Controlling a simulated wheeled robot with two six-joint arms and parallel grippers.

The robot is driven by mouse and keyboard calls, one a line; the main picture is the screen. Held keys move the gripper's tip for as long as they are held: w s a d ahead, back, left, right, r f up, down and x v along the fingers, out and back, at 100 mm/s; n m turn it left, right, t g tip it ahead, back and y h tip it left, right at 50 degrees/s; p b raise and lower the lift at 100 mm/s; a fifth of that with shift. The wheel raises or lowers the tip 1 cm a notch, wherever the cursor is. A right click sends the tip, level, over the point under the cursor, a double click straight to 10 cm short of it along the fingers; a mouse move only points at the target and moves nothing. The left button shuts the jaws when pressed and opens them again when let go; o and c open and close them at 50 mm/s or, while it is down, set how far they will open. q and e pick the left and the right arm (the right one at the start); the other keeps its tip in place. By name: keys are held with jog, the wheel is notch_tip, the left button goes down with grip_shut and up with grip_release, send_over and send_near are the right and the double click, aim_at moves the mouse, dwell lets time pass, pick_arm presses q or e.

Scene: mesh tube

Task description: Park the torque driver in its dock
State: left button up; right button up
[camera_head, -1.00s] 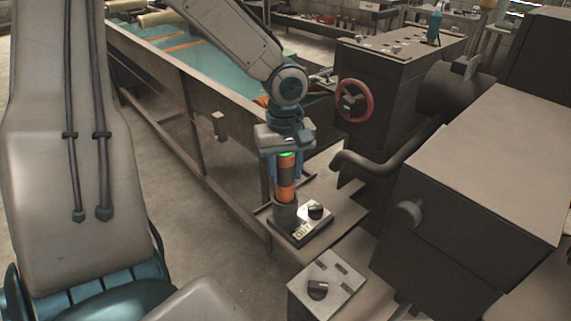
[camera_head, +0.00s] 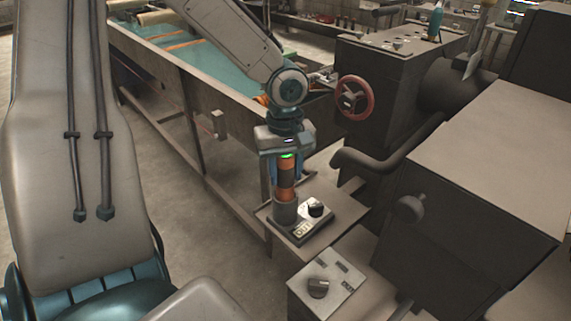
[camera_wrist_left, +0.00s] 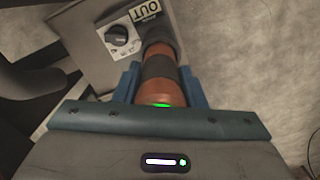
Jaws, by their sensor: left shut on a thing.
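The torque driver (camera_head: 287,178) is an upright orange and dark cylinder with a green lit ring near its top; it also shows in the left wrist view (camera_wrist_left: 159,72). My left gripper (camera_head: 287,164) is above the dock, its blue fingers on both sides of the driver, shut on it. The dock (camera_head: 297,233) is a dark base with a grey round socket, a black knob and a label reading OUT in the left wrist view (camera_wrist_left: 108,40). The driver's lower end lines up with the socket and is hidden there; I cannot tell how deep it sits. My right gripper is not in view.
The dock stands on a small shelf (camera_head: 345,192). A large dark machine (camera_head: 470,190) with a curved arm and a red handwheel (camera_head: 356,97) stands to the right. A long trough (camera_head: 190,85) runs behind left.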

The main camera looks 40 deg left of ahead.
pick_arm(q)
jog(key=shift+f, duration=0.2)
jog(key=o, duration=1.2)
jog(key=shift+c, duration=0.2)
jog(key=shift+r, duration=0.1)
jog(key=r, duration=0.5)
jog(key=r+p, duration=0.1)
jog(key=r, duration=0.4)
jog(key=shift+w+a+r, duration=0.1)
jog(key=shift+a+r, duration=0.1)
jog(key=shift+r, duration=0.15)
jog(key=shift+w, duration=0.1)
